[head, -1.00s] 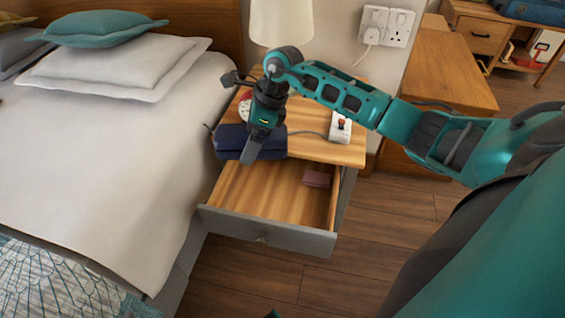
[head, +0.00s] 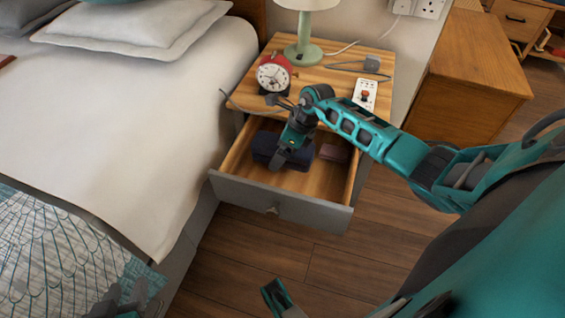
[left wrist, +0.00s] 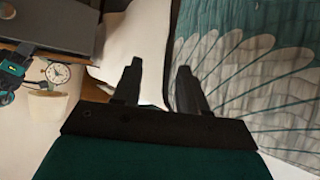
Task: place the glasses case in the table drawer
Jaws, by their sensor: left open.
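The dark blue glasses case (head: 264,146) lies inside the open drawer (head: 275,198) of the bedside table, in its left-middle part. My right gripper (head: 281,160) is over the case, with a dark finger in front of it. The far finger is hidden, so I cannot tell whether it grips the case or only straddles it. My left gripper (head: 126,292) is at the lower left of the head view, by the bed's quilt and away from the drawer. In the left wrist view its fingers (left wrist: 158,67) stand apart with nothing between them.
A small dark red object (head: 335,152) lies in the drawer right of the case. The tabletop (head: 330,77) holds a red alarm clock (head: 273,73), a green lamp (head: 303,48) and a white switch box (head: 365,94). The bed (head: 120,130) stands close on the left.

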